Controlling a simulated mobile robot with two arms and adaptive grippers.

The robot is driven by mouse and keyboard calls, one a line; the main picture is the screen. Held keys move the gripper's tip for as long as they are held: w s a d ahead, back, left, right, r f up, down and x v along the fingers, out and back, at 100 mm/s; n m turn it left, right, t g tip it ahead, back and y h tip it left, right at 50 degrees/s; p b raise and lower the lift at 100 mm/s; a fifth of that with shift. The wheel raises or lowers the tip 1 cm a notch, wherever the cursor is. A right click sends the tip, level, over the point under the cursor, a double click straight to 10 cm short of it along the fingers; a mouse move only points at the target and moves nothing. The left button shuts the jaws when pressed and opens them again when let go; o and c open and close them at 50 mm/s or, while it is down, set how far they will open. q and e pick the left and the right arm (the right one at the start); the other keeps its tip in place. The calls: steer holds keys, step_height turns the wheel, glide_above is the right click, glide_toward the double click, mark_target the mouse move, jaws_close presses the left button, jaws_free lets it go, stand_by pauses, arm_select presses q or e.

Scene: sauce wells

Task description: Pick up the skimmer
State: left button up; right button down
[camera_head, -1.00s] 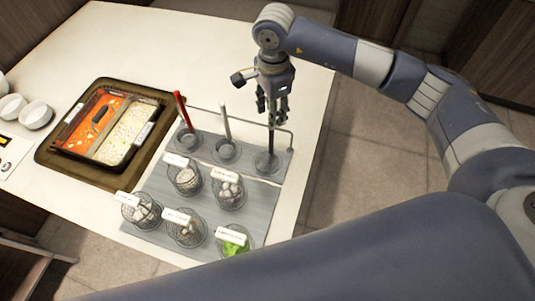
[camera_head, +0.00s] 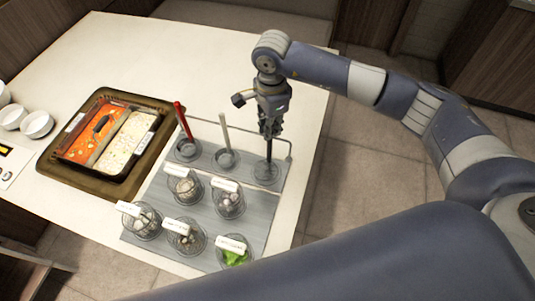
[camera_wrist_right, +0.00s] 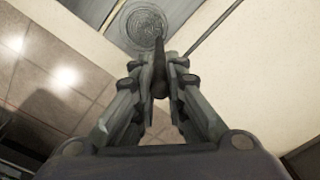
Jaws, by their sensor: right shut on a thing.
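The skimmer (camera_head: 269,149) has a thin dark handle and stands upright in the rightmost round holder (camera_head: 266,173) of the back row. My right gripper (camera_head: 270,131) is above that holder, pointing down, with its fingers shut on the handle. In the right wrist view the dark handle (camera_wrist_right: 159,55) runs up from between the fingertips (camera_wrist_right: 160,84) towards a round ringed disc (camera_wrist_right: 145,27). I cannot tell whether that disc is the skimmer's head or the holder's bottom. My left gripper is not in view.
A red-handled utensil (camera_head: 183,120) and a pale-handled one (camera_head: 225,132) stand in the neighbouring holders. A thin metal rail (camera_head: 245,129) runs behind them. Several labelled wire baskets (camera_head: 228,202) fill the front. A two-part hotpot (camera_head: 82,158) stands left; the table's back is clear.

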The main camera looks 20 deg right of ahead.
steer(key=shift+r, duration=0.15)
steer(key=shift+w+r+b, duration=0.1)
steer(key=shift+r+b, duration=0.25)
step_height(320, 180, up, 2)
steer(key=shift+r+b, duration=0.15)
steer(key=shift+b, duration=0.6)
arm_select(q)
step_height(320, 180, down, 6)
steer(key=b, duration=0.4)
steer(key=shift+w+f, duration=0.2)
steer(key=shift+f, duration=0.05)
arm_select(e)
steer(key=s+d+r, duration=0.1)
steer(key=s, duration=1.5)
steer(key=shift+d+r, duration=0.2)
steer(key=shift+r, duration=0.15)
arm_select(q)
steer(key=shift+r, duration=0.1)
arm_select(e)
steer(key=shift+r, duration=0.15)
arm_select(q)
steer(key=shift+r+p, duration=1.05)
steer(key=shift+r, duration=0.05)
arm_select(e)
steer(key=shift+w+r, duration=0.1)
steer(key=shift+r, duration=2.1)
